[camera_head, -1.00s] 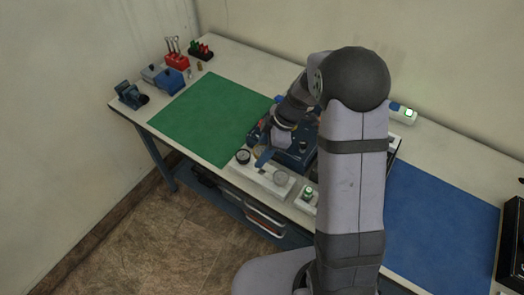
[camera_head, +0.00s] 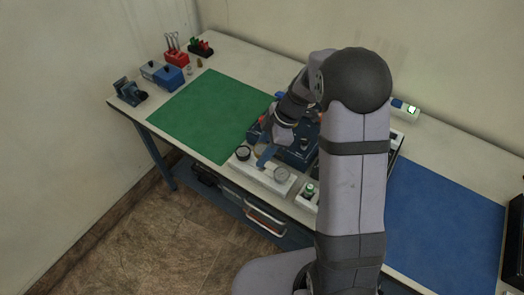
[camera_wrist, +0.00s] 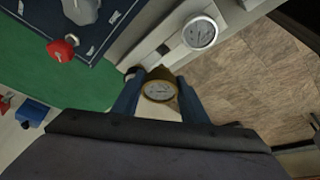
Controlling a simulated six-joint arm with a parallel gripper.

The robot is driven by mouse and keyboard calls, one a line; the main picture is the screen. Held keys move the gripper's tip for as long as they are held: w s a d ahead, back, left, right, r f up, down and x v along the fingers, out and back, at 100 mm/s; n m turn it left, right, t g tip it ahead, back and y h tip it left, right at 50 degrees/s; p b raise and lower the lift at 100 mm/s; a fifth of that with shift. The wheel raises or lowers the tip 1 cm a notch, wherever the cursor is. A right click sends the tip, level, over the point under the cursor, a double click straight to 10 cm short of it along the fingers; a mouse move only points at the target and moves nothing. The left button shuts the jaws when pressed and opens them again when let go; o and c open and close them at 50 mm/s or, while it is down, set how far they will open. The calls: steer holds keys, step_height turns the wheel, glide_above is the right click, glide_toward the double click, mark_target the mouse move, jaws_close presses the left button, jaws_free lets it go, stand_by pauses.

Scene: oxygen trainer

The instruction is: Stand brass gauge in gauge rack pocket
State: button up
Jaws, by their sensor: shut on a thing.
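The brass gauge (camera_wrist: 160,91) sits between the two blue fingers of my gripper (camera_wrist: 161,98) in the wrist view, dial facing the camera. My gripper is shut on it, over the gauge rack. The pale gauge rack (camera_head: 259,176) lies along the front edge of the bench; it also shows in the wrist view (camera_wrist: 143,49). A silver-rimmed gauge (camera_head: 281,174) stands at its right end, and a black gauge (camera_head: 243,153) at its left end. In the head view my gripper (camera_head: 265,157) is between these two and hides the brass gauge. I cannot tell whether the brass gauge touches the pocket.
A dark blue panel with knobs (camera_head: 299,155) stands just behind the rack. The green mat (camera_head: 205,115) to the left is clear. A small white holder with a green-topped item (camera_head: 309,190) is right of the rack. My arm hides part of the bench.

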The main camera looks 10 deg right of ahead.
steer(key=shift+f+b, duration=1.6)
steer(key=shift+f, duration=0.25)
steer(key=shift+b, duration=0.95)
stand_by(0.5)
steer(key=shift+f+b, duration=1.15)
steer(key=shift+b, duration=0.2)
steer(key=o, duration=1.2)
steer(key=b+v, duration=0.2)
steer(key=v, duration=0.5)
steer(key=s+r+m+h+p, duration=0.1)
steer(key=s+r+m+p, duration=0.2)
steer(key=s+m+p, duration=0.2)
steer(key=s+d+r+m+h+p, duration=0.1)
steer(key=s+r+m+h+p, duration=0.1)
steer(key=s+r+m+p, duration=0.2)
steer(key=s+r+m+h+p, duration=0.1)
steer(key=s+r+m+p, duration=0.3)
steer(key=s+m+p, duration=0.3)
steer(key=shift+s+d+r+m+g+h+p, duration=0.15)
steer(key=shift+s+p, duration=0.25)
steer(key=shift+s, duration=0.2)
steer(key=shift+s+d+m+g+h+p, duration=0.1)
steer(key=shift+s+p, duration=0.25)
steer(key=shift+s, duration=0.25)
steer(key=shift+s+d+r+m+g+h+p, duration=0.15)
steer(key=shift+s+p, duration=0.25)
steer(key=shift+s, duration=0.2)
